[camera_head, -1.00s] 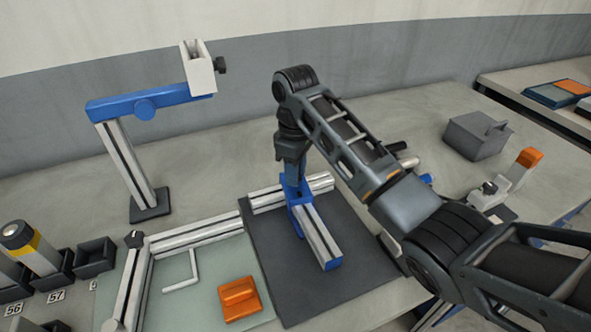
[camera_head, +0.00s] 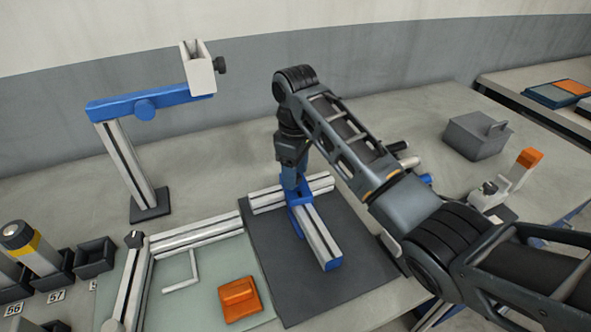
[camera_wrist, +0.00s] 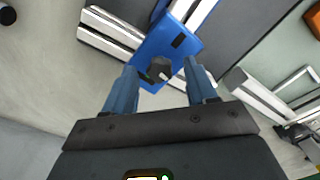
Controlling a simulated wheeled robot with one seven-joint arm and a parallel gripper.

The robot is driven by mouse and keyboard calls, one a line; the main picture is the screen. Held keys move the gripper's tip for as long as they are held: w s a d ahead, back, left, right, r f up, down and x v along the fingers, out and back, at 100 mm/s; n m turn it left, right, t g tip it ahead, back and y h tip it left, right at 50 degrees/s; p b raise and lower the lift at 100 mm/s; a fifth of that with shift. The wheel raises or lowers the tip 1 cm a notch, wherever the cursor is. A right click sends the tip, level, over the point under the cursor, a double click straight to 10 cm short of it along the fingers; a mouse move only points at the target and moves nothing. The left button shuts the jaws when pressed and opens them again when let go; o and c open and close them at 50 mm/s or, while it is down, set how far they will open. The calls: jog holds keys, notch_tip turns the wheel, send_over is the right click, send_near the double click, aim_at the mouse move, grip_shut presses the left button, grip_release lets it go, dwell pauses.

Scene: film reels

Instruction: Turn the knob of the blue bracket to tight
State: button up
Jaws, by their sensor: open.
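The blue bracket (camera_head: 299,222) joins aluminium bars on the dark mat, and it also shows in the wrist view (camera_wrist: 165,45). Its dark knob (camera_wrist: 160,68) lies between the tips of my gripper (camera_wrist: 160,82) in the wrist view, with a small light mark on its edge. The blue fingers stand apart on either side of the knob, with gaps visible. In the head view my gripper (camera_head: 292,183) points down over the bracket. The knob is hidden there by my arm.
A dark mat (camera_head: 285,290) lies under the bars. To its left are a pale green mat (camera_head: 175,300), an orange block (camera_head: 240,299) and a framing bar. A tall stand with a blue arm (camera_head: 140,104) rises at the back left. A grey box (camera_head: 476,137) sits at the right.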

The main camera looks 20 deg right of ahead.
notch_tip(320, 180, up, 7)
jog(key=shift+w+f, duration=0.1)
jog(key=shift+f, duration=0.1)
jog(key=shift+r, duration=0.55)
